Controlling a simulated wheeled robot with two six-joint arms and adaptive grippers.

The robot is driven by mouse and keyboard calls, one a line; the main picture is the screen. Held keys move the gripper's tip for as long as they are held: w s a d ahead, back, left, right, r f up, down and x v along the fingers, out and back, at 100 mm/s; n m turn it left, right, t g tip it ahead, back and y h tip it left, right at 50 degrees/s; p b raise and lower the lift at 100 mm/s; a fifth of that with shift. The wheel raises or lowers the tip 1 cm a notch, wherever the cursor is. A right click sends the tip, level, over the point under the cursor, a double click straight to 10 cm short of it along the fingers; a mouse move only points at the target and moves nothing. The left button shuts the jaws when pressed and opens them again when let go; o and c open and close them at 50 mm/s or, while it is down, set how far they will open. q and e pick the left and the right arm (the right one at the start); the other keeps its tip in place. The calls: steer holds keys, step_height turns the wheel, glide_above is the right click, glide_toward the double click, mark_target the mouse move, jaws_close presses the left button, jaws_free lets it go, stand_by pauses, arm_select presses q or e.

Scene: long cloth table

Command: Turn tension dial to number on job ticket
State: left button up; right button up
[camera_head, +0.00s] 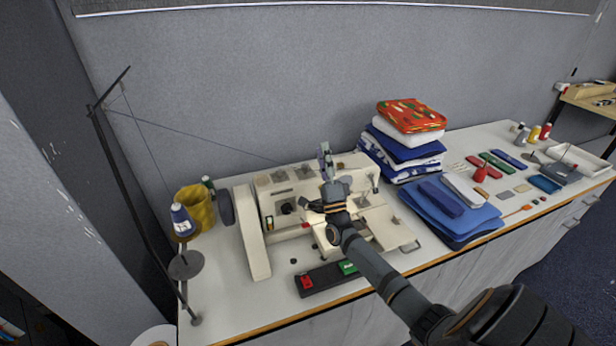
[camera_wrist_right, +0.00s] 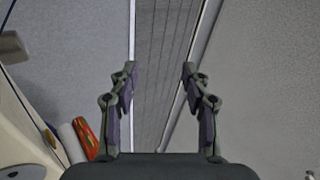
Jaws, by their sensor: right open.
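The cream sewing machine (camera_head: 258,240) stands on the left part of the table. A small dark round knob (camera_head: 287,208) on its front may be the tension dial; its numbers are too small to read. My right gripper (camera_head: 325,150) is raised over the machine, right of the knob, with its fingers pointing up and away. In the right wrist view my right gripper (camera_wrist_right: 159,72) is open, with nothing between its fingers. I cannot make out a job ticket. My left gripper is not in view.

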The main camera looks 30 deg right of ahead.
step_height(320, 180, down, 4)
steer(key=f+m+g+h+b, duration=0.15)
steer(key=m+g+h, duration=0.65)
steer(key=m, duration=0.8)
steer(key=m+g+y+b, duration=0.2)
steer(key=m+g+y, duration=0.1)
steer(key=m+y, duration=0.3)
glide_toward(305, 170)
steer(key=w+m+h, duration=0.1)
steer(key=shift+w+d+f, duration=0.15)
steer(key=shift+w+f, duration=0.05)
steer(key=shift+w, duration=0.2)
arm_select(q)
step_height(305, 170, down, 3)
steer(key=shift+p, duration=0.7)
arm_select(e)
steer(key=x, duration=1)
steer(key=shift+s+f, duration=0.1)
steer(key=shift+d, duration=0.1)
jaws_close()
